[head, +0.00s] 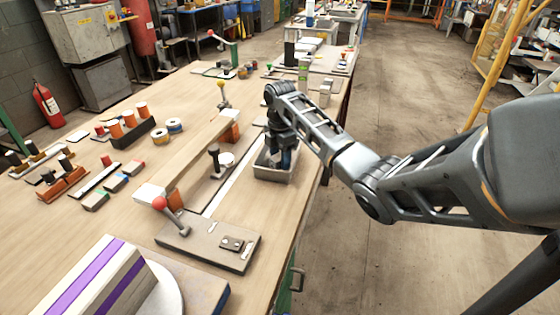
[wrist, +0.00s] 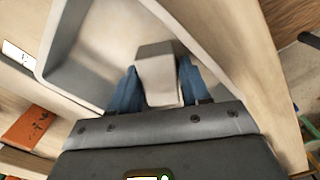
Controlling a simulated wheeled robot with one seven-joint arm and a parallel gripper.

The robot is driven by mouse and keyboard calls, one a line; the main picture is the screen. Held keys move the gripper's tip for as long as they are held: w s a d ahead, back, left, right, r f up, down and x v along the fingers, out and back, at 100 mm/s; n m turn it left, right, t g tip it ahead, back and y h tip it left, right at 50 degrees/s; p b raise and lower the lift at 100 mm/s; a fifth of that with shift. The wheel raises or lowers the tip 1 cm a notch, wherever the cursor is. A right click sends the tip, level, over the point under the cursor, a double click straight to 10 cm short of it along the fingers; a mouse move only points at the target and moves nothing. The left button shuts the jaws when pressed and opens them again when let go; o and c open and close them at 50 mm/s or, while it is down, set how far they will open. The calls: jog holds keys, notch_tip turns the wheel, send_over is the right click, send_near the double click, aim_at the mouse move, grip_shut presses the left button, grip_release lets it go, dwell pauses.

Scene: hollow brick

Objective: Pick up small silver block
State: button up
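A small light grey block (wrist: 158,75) sits between the two blue fingers of my gripper (wrist: 158,83) in the wrist view. One finger is on each side and the block nearly fills the gap; I cannot tell whether both fingers touch it. Around them is a grey tray (wrist: 85,58) with raised walls. In the head view my gripper (head: 285,160) points down into the same tray (head: 272,175), near the right edge of the table. The block is hidden there by the gripper and tray.
Left of the tray stands a black-handled clamp (head: 214,160) on the wooden table (head: 120,215). A red-knobbed lever on a plate (head: 205,240) is in front. White pieces (head: 325,92) stand behind the tray. The floor (head: 420,110) right of the table is open.

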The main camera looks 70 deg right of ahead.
grip_shut()
